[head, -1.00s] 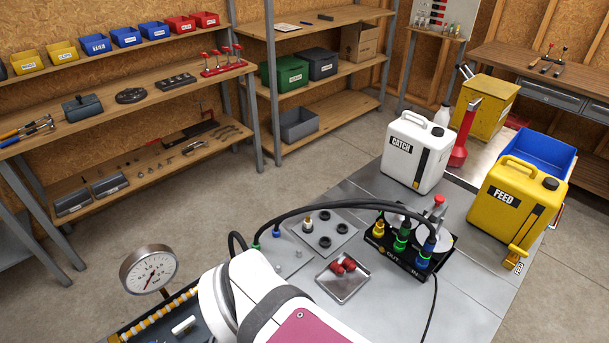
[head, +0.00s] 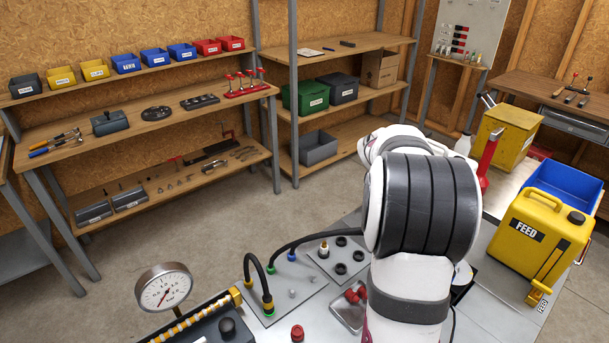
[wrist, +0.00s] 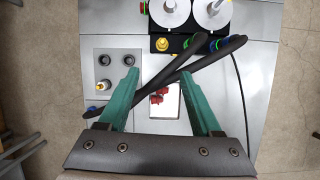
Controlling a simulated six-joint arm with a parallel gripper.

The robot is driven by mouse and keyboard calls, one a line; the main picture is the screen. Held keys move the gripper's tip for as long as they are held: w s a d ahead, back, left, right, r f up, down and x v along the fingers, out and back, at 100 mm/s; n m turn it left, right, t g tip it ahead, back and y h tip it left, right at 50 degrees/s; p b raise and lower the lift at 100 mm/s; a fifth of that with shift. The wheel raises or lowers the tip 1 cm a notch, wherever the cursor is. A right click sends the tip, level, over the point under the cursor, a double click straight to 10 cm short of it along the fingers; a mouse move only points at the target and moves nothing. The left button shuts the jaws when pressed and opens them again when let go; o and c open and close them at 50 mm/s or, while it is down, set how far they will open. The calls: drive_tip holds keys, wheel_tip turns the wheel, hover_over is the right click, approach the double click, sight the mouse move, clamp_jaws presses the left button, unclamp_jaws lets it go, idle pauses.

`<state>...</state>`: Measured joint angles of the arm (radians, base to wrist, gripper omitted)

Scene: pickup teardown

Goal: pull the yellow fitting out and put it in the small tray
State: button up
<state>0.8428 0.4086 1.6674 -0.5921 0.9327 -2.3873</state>
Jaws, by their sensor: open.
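The yellow fitting (wrist: 163,44) stands on the black block (wrist: 178,46), seen from above in the wrist view, left of a green and a blue fitting. My gripper (wrist: 159,76) is open, its two green fingers spread and pointing toward the block, short of the fitting in the picture. I see nothing held between them. The small metal tray (wrist: 170,128) shows between the fingers with red parts (wrist: 160,96) in it. It also shows in the head view (head: 340,318), partly behind my arm. My arm hides the yellow fitting and my gripper in the head view.
Black hoses (wrist: 200,68) cross the wrist view over the tray's far end and near the block. A grey plate (head: 338,262) with black rings lies left of my arm. A pressure gauge (head: 164,288) stands at front left. The yellow FEED can (head: 540,238) stands right.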

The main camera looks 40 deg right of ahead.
drive_tip(key=shift+n, duration=0.4)
drive_tip(key=x, duration=1.1)
drive_tip(key=d+x, duration=0.1)
drive_tip(key=x, duration=0.4)
drive_tip(key=shift+s+d, duration=0.2)
clamp_jaws()
